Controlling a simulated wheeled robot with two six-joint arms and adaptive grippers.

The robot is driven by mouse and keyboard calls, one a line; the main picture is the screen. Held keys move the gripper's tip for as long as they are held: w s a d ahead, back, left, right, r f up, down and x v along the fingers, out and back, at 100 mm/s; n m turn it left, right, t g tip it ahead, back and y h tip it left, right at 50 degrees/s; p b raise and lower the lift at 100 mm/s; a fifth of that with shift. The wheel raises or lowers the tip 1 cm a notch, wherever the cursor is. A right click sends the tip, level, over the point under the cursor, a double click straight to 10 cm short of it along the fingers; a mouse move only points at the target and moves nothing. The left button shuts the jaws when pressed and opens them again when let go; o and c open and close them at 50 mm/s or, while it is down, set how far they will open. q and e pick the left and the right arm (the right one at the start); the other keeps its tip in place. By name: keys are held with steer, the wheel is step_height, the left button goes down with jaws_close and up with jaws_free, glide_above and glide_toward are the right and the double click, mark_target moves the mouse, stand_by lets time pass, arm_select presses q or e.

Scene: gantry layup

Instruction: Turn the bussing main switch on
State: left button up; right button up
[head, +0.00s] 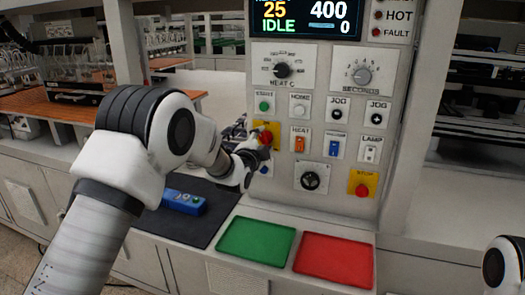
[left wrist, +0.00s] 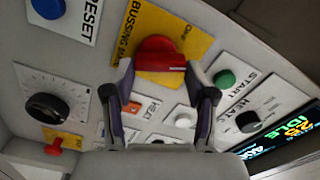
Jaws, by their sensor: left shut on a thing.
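The bussing main switch (left wrist: 160,56) is a red rotary handle on a yellow plate (left wrist: 196,50) lettered "BUSSING MA…". In the head view the switch (head: 268,130) is partly hidden behind my left gripper (head: 262,146), at the left side of the control panel. In the left wrist view my left gripper (left wrist: 165,80) has one finger on each side of the red handle and is shut on it. An "ON" mark shows near the plate's edge; I cannot tell which position the handle points to. My right gripper is out of view; only part of my right arm shows at the lower right.
Close around the switch are the green start button (head: 264,106), orange heat rocker (head: 299,144) and blue rocker (head: 333,148). A red stop button (head: 361,190) sits lower right. Green (head: 256,241) and red (head: 334,260) trays and a blue object (head: 184,202) on a dark mat lie below.

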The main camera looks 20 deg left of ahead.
arm_select(q)
steer(key=m+b, duration=0.2)
steer(key=m, duration=0.1)
steer(key=shift+w, duration=0.1)
steer(key=shift+r+m+b, duration=0.15)
steer(key=shift+m+b, duration=0.4)
steer(key=shift+m, duration=0.15)
steer(key=o, duration=1.2)
steer(key=shift+w, duration=0.1)
steer(key=shift+c, duration=0.2)
steer(key=shift+a, duration=0.15)
steer(key=shift+f, duration=0.2)
